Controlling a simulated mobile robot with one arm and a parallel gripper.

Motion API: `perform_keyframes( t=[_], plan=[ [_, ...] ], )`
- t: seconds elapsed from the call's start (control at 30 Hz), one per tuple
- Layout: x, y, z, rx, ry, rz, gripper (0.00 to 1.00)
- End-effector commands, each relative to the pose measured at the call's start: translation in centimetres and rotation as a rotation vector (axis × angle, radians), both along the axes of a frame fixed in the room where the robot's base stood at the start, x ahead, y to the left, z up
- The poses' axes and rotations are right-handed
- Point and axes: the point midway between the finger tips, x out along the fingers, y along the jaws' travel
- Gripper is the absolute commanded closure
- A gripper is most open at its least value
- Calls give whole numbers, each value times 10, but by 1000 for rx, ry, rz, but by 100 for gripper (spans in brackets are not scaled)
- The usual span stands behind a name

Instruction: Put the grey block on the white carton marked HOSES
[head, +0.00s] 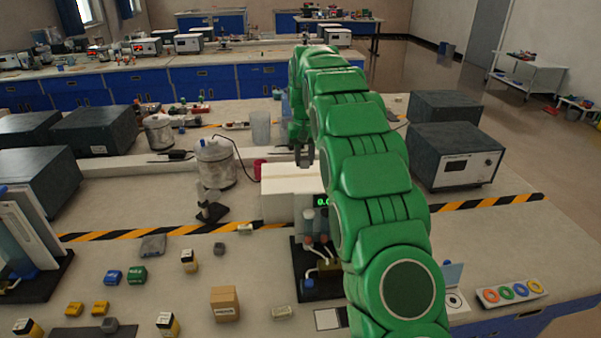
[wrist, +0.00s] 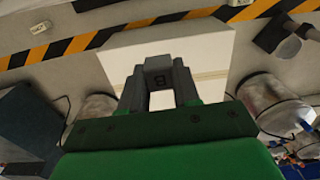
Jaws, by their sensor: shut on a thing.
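My gripper (head: 304,160) is shut on a grey block (wrist: 159,73) with a dark mark on its face. In the wrist view the block sits between the two grey fingers (wrist: 159,88). A white carton (head: 279,205) stands on the bench in the head view, partly behind my arm. Its top (wrist: 205,48) fills the middle of the wrist view, beyond and below the block. The gripper is at the carton's far side in the head view. I cannot tell whether the block touches the carton. No HOSES marking is readable.
A metal canister (head: 214,165) stands left of the carton, and a dark instrument box (head: 456,157) stands to the right. Apparatus with tubes (head: 318,270) stands in front of the carton. Small blocks, including a brown box (head: 225,303), lie on the near bench.

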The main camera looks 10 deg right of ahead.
Motion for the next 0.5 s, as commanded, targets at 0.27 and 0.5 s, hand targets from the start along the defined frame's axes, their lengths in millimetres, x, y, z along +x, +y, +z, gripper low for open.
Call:
perform_keyframes(
  t=[0.27, 0.5],
  plan=[
    [23, 1, -13, 0, 1, 0, 100],
    [41, 2, -34, 0, 0, 0, 100]
  ],
)
